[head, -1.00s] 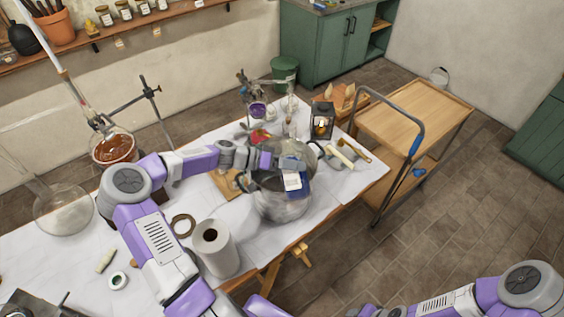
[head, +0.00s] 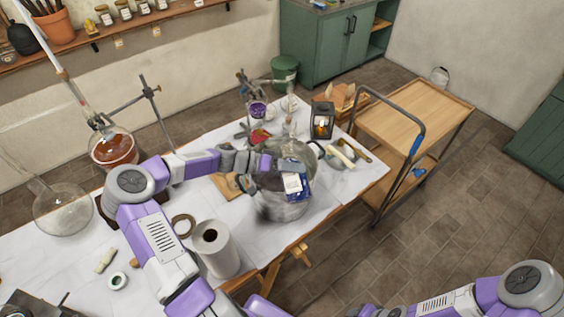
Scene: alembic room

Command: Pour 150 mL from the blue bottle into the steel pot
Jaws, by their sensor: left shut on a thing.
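The blue bottle (head: 292,190), with a white label, is over the pot's mouth and looks tilted. My left gripper (head: 283,173) is shut on the blue bottle. The bottle's mouth and any stream of liquid are too small or hidden to make out. My right arm shows at the bottom right, but its gripper is out of view.
A lantern (head: 322,120) and a pale roller-like thing (head: 341,157) are beyond the pot. A wooden cart (head: 422,110) stands right of the table.

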